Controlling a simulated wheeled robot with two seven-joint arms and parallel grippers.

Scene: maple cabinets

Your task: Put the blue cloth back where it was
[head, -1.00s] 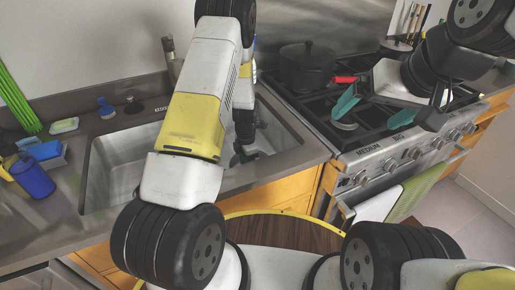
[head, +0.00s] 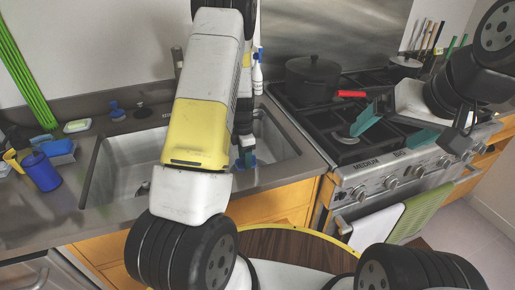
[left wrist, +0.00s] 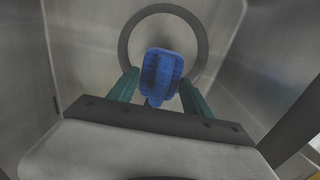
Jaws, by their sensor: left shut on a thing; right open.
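In the head view my left gripper (head: 246,158) is low over the right part of the sink (head: 130,168), partly hidden by my arm. A bit of blue shows at its fingertips. My right gripper (head: 393,128) is open and empty over the front of the stove.
A blue cup (head: 42,172), a blue caddy (head: 60,155) and a sponge (head: 77,126) stand left of the sink. A blue brush (head: 117,113) is behind it. A black pot (head: 312,80) sits on the stove; white (head: 377,229) and green (head: 422,208) towels hang below.

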